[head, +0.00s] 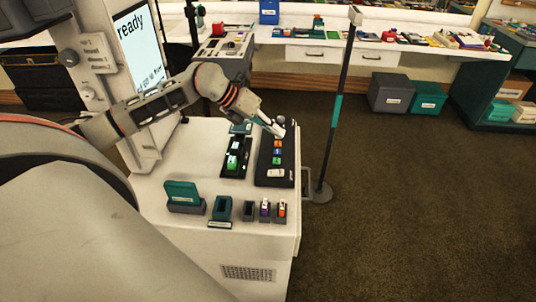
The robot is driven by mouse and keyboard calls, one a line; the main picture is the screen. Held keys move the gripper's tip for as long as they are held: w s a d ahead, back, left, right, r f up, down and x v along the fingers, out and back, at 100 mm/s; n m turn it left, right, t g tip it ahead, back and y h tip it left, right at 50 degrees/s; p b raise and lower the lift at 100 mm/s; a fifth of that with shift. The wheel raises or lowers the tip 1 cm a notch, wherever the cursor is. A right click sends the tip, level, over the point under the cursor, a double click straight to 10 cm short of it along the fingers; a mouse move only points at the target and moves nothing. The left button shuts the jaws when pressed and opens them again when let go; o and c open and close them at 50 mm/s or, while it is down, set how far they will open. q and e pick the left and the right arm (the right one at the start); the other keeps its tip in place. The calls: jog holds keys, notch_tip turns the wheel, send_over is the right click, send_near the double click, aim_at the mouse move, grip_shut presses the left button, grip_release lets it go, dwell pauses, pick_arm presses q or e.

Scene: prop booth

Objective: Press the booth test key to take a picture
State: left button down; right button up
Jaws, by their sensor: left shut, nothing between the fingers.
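A black key panel (289,181) lies on the right side of the white booth counter. It carries a column of small coloured keys, orange, blue and green, and a wider white key (276,173) at its near end. Which one is the test key I cannot read. My left gripper (276,130) is shut and empty, pointing down and right at the far end of this panel, beside a grey round knob (280,120). It hides part of the panel there, and I cannot tell whether it touches anything. A screen (138,45) at upper left reads "ready". My right gripper is out of view.
A second black tray with green items (233,160) lies left of the panel. Teal holders (184,194) and several small blocks line the counter's front. A dark pole (331,125) stands just right of the counter. Carpet on the right is clear.

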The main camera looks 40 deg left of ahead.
pick_arm(q)
jog(key=shift+a, duration=0.25)
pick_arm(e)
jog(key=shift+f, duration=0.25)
pick_arm(q)
jog(key=shift+d, duration=0.1)
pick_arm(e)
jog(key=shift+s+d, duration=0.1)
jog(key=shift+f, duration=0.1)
pick_arm(q)
jog(key=b, duration=0.5)
send_over(274, 160)
notch_tip(274, 160, down, 8)
jog(key=shift+r, duration=0.25)
jog(key=shift+f, duration=0.55)
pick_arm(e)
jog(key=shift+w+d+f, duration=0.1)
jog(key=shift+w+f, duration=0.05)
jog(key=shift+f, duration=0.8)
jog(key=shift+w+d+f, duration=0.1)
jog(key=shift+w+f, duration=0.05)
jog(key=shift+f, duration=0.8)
